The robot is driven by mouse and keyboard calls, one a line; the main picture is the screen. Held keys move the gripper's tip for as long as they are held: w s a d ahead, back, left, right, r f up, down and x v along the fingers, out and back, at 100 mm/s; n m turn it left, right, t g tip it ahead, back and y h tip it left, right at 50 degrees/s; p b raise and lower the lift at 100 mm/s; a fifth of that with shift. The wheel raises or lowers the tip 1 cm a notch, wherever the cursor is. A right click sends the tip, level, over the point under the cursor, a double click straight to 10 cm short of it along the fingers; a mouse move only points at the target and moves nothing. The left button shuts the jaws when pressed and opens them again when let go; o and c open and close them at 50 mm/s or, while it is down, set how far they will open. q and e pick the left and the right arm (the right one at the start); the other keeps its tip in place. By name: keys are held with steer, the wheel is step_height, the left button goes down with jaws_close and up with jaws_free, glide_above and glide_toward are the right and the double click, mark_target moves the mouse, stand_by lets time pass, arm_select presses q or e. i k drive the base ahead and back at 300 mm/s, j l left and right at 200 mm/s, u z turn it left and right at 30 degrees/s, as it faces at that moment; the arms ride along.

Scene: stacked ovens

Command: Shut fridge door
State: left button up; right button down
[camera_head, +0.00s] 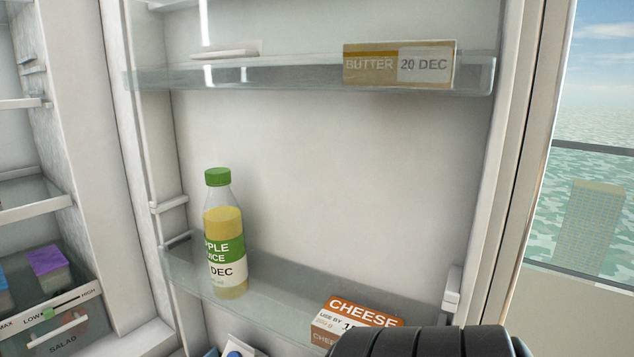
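The fridge door (330,170) stands open and fills the middle of the head view, with its inner face and clear shelves towards me. The fridge body (82,150) is at the left, with its inside exposed. The door's free edge (530,150) runs down the right side. A black ribbed shape at the bottom right looks like part of my arm and covers some of the lower door. Whether it touches the door cannot be told. Neither gripper's fingers show.
The upper door shelf holds a butter box (398,64). The lower one holds an apple juice bottle (224,235) and a cheese box (355,318). A salad drawer (65,325) is inside the fridge. A window (590,200) lies beyond the door at the right.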

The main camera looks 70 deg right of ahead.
mark_target(429, 197)
steer(key=k+l, duration=0.2)
steer(key=l, duration=0.15)
steer(key=k+l, duration=0.15)
steer(key=l, duration=0.25)
steer(key=k+l, duration=0.2)
steer(key=l, duration=0.15)
steer(key=k+l, duration=0.15)
steer(key=l, duration=0.25)
steer(key=k+l, duration=0.2)
steer(key=l, duration=0.15)
steer(key=k+l, duration=0.2)
steer(key=l, duration=0.2)
steer(key=k+l, duration=0.15)
steer(key=l, duration=0.2)
